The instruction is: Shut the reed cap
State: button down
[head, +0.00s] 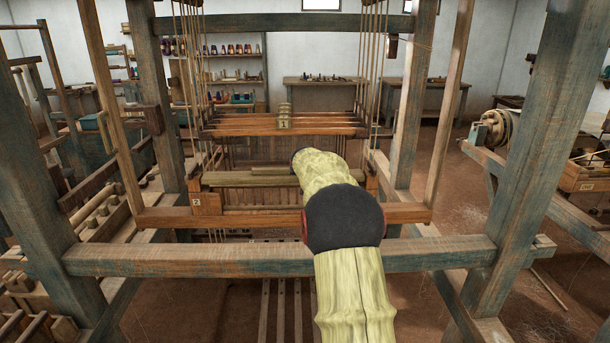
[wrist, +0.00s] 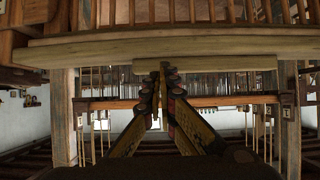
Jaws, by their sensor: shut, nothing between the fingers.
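The reed cap appears to be the pale wooden bar (head: 272,171) above the slatted reed (head: 262,197) in the loom's swinging frame; my arm hides its right part. In the wrist view a short pale bar (wrist: 225,64), likely the same cap, lies just beyond my fingertips, with fine reed wires (wrist: 215,84) close by. My gripper (wrist: 163,70) is shut and empty, its tips in front of the bar's left part. I cannot tell whether they touch it. In the head view my arm hides the gripper.
A thick front beam (head: 180,261) and an orange-brown rail (head: 260,218) cross the loom before the reed. Heddle bars (head: 285,128) hang behind. Upright posts (head: 535,160) stand on both sides. A long wooden beam (wrist: 90,52) runs behind the short bar in the wrist view.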

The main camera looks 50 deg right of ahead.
jog(key=s+a+f+b, duration=0.3)
jog(key=s+a+f, duration=0.2)
jog(key=a+f, duration=0.1)
jog(key=shift+f, duration=0.3)
jog(key=shift+r, duration=0.1)
jog(key=s+a+r+n+y+p, duration=0.1)
jog(key=s+a+r+n+y, duration=0.2)
jog(key=a, duration=1.2)
jog(key=s+a+r+n+y+p, duration=0.1)
jog(key=s+a+r, duration=0.3)
jog(key=a, duration=1.1)
jog(key=s+a+f+n+g+y+p, duration=0.1)
jog(key=s+a+f+n+y, duration=0.1)
jog(key=s+a, duration=0.9)
jog(key=s+a+f+n+g+y+p, duration=0.1)
jog(key=s+a+f+n+y, duration=0.1)
jog(key=s+a, duration=0.9)
jog(key=a+n+y, duration=0.1)
jog(key=a, duration=0.1)
jog(key=shift+s+a+f+n, duration=0.3)
jog(key=shift+a, duration=0.05)
jog(key=shift+d, duration=0.1)
